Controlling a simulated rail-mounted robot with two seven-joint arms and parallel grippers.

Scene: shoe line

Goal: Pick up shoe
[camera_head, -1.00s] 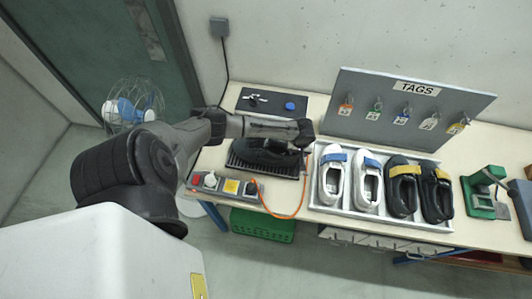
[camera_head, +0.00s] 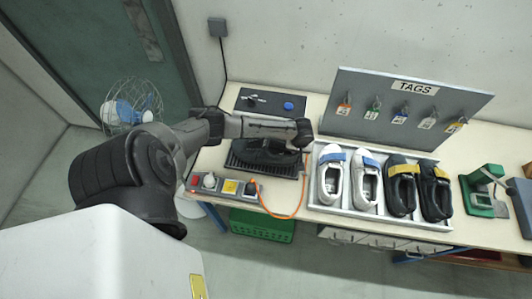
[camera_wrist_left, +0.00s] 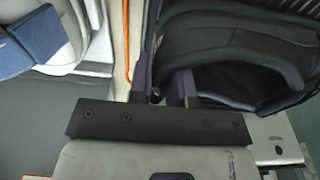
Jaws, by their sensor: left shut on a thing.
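A black shoe (camera_head: 264,152) lies on a dark ribbed mat (camera_head: 290,170) at the left part of the table. My left gripper (camera_head: 303,146) reaches over the shoe's right end from the left. In the left wrist view the black shoe (camera_wrist_left: 240,50) fills the upper right. There my left gripper (camera_wrist_left: 168,92) has its fingers at the shoe's edge, shut on its dark rim. The shoe appears to rest at mat level; the head view does not show clearly any gap under it. My right gripper is not in view.
A white tray (camera_head: 380,215) right of the mat holds white and black shoes with straps. A grey TAGS board (camera_head: 405,107) stands behind. A control box (camera_head: 222,187) with an orange cable (camera_head: 290,216) lies in front of the mat. A green device (camera_head: 485,190) stands right.

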